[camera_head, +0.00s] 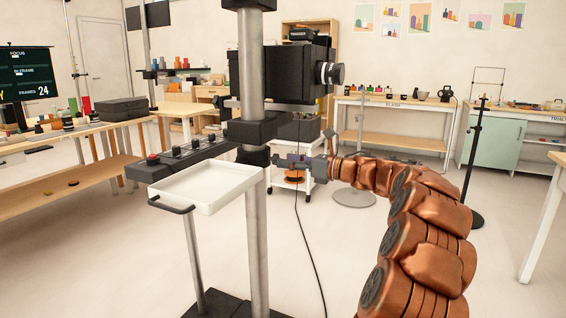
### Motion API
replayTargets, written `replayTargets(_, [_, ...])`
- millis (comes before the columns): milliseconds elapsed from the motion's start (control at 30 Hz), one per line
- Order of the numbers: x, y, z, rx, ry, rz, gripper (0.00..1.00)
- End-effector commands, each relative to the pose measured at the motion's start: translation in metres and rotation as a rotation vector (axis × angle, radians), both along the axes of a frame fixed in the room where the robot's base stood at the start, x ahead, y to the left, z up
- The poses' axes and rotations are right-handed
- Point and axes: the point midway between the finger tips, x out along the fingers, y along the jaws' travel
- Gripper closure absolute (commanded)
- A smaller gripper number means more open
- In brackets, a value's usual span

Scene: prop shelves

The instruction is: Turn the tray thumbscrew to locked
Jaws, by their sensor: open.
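The white tray (207,188) has a black front handle (170,206) and is mounted at the left side of a grey column (255,240). My gripper (284,161), at the end of my copper arm, is just right of the column, at about the height of the tray's back edge. It points left toward the column. It is open, though its fingers are small in this view. I cannot make out the tray thumbscrew; it is too small or hidden near the column and gripper. Whether the gripper touches anything there is unclear.
A large black camera (290,75) is on the column above my gripper. A dark control bar (190,152) with knobs and a red button extends behind the tray. A black cable (312,235) hangs to the floor. A white cart (291,205) stands behind.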

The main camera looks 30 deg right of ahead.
Motion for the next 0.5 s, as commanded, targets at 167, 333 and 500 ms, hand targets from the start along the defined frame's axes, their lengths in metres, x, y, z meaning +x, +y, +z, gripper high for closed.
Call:
replayTargets(167, [0.014,0.009,0.0,-0.001,-0.001,0.002,0.42])
replayTargets(333, [0.017,0.011,0.0,0.001,0.001,0.0,0.42])
replayTargets(500, [0.018,0.011,0.0,0.001,0.001,0.0,0.42])
